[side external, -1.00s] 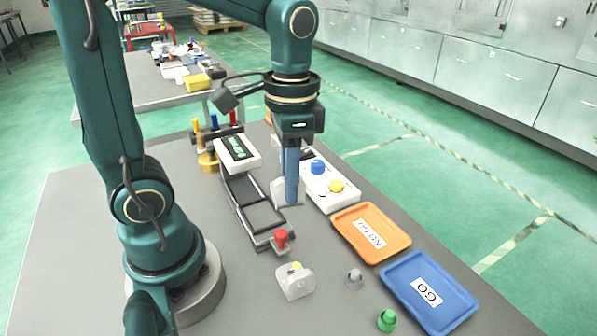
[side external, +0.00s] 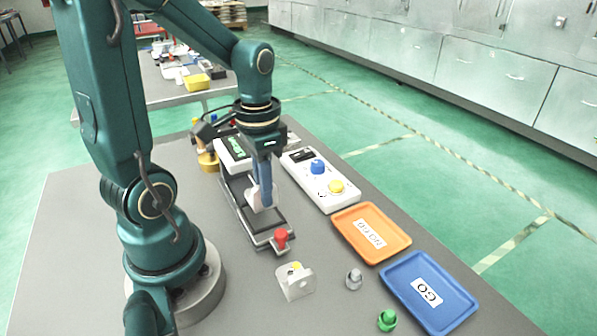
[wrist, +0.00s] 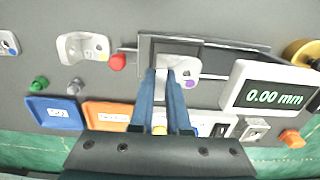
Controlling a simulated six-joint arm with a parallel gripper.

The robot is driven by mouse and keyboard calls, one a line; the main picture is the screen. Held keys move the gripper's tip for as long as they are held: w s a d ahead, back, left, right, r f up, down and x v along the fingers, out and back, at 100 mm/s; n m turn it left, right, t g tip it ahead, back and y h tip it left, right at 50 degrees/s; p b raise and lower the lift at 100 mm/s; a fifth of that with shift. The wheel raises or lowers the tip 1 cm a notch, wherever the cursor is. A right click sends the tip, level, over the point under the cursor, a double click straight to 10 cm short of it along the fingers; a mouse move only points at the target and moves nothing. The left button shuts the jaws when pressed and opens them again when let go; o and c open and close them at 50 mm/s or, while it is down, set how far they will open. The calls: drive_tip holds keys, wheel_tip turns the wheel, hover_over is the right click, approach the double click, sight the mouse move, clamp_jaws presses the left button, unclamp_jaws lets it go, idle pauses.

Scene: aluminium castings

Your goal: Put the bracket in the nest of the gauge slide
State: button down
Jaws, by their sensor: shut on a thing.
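My gripper (side external: 264,203) points down over the gauge slide (side external: 231,198), its blue fingers shut on a pale grey bracket (side external: 252,197). In the wrist view the fingertips (wrist: 163,74) grip the bracket (wrist: 189,67), which shows a purple dot at its right. The bracket is over the dark-framed nest (wrist: 146,45) of the slide. I cannot tell whether it touches the nest floor; the fingers hide part of it. The slide has a red knob (side external: 281,236) at its near end and a display (wrist: 275,93) reading 0.00 mm.
A second bracket (side external: 296,284) with a yellow dot stands on the table near the red knob. A grey peg (side external: 354,280) and green peg (side external: 387,320) stand near the blue GO tray (side external: 440,323). An orange tray (side external: 346,240) and a button box (side external: 325,195) lie right of the slide.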

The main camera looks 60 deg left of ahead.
drive_tip(key=shift+f, duration=1.8)
drive_tip(key=shift+f, duration=0.1)
drive_tip(key=c, duration=0.9)
unclamp_jaws()
wheel_tip(320, 180, up, 12)
drive_tip(key=shift+r, duration=0.1)
drive_tip(key=s+d+t, duration=0.1)
drive_tip(key=d+t, duration=0.4)
drive_tip(key=d, duration=0.3)
drive_tip(key=shift+s+d+f+t, duration=0.2)
drive_tip(key=shift+s+d+t, duration=0.1)
drive_tip(key=shift+s, duration=0.05)
